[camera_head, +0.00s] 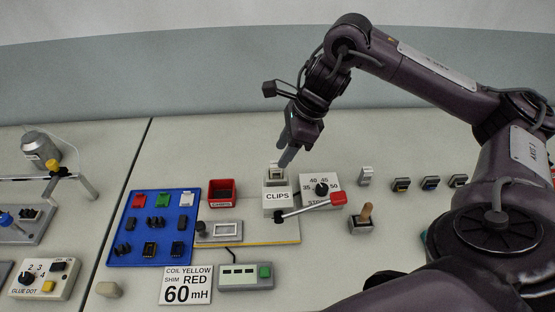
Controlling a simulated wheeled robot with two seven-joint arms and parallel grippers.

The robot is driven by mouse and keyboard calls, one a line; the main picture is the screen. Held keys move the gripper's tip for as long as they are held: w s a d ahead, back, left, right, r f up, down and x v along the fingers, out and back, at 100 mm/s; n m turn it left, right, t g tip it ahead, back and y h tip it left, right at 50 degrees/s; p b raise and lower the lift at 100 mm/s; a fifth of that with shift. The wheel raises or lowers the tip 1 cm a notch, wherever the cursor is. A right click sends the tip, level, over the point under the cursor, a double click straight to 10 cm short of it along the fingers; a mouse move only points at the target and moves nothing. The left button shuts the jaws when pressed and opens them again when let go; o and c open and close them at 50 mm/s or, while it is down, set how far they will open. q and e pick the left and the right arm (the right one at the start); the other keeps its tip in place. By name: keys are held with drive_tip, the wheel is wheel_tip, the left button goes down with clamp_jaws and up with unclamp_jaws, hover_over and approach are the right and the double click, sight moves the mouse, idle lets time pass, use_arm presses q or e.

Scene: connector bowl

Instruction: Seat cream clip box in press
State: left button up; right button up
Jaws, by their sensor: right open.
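A cream block labelled CLIPS (277,196) stands near the middle of the table, with a smaller pale piece (274,174) on top. A grey lever with a red handle (338,198) extends right from its lower front, in front of a dial box (320,188). I cannot tell for sure which part is the clip box and which is the press. My right gripper (286,152) is open and points down just above and slightly right of the pale piece. Whether they touch is unclear. My left gripper is out of view.
A blue tray (125,248) with several small parts and a red bin (222,192) stand left. A framed fixture (222,230) and a grey-green button box (245,276) are in front. A wooden-handled stamp (366,214) and several small blocks (401,184) stand right.

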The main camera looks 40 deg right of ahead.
drive_tip(key=p+v, duration=0.3)
drive_tip(key=v, duration=0.4)
drive_tip(key=shift+a+f, duration=0.1)
